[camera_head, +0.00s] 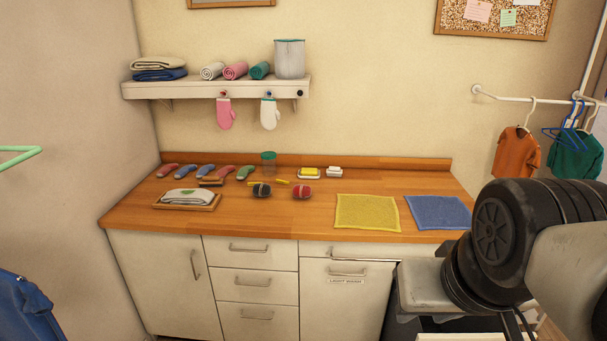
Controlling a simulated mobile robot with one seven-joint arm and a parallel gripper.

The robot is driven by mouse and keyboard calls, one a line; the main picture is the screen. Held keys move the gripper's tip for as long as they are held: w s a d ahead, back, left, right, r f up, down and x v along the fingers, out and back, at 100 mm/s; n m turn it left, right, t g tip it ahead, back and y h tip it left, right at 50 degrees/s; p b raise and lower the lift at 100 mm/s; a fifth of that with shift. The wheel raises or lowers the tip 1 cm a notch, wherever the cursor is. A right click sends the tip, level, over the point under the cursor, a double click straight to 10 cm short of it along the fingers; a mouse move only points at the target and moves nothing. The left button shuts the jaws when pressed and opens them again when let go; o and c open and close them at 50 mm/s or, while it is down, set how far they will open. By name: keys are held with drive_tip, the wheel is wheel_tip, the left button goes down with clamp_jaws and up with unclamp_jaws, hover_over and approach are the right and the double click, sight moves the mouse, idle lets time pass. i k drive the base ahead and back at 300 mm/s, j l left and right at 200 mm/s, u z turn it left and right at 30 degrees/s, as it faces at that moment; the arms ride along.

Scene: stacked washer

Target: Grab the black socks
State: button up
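A dark, rounded bundle (261,190), which looks like the rolled black socks, lies on the wooden countertop (300,224) near its middle. A similar red bundle (302,192) lies just to its right, a small gap apart. Part of my arm fills the lower right of the picture, in front of the counter's right end. My gripper's fingers do not show, and nothing of mine touches the dark bundle.
A tray with a folded towel (187,197) lies left of the socks. Yellow (367,212) and blue (438,212) cloths lie to the right. A shelf (215,88) hangs above.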

sight(259, 190)
drive_tip(key=i+j, duration=1.95)
drive_tip(key=j, duration=0.1)
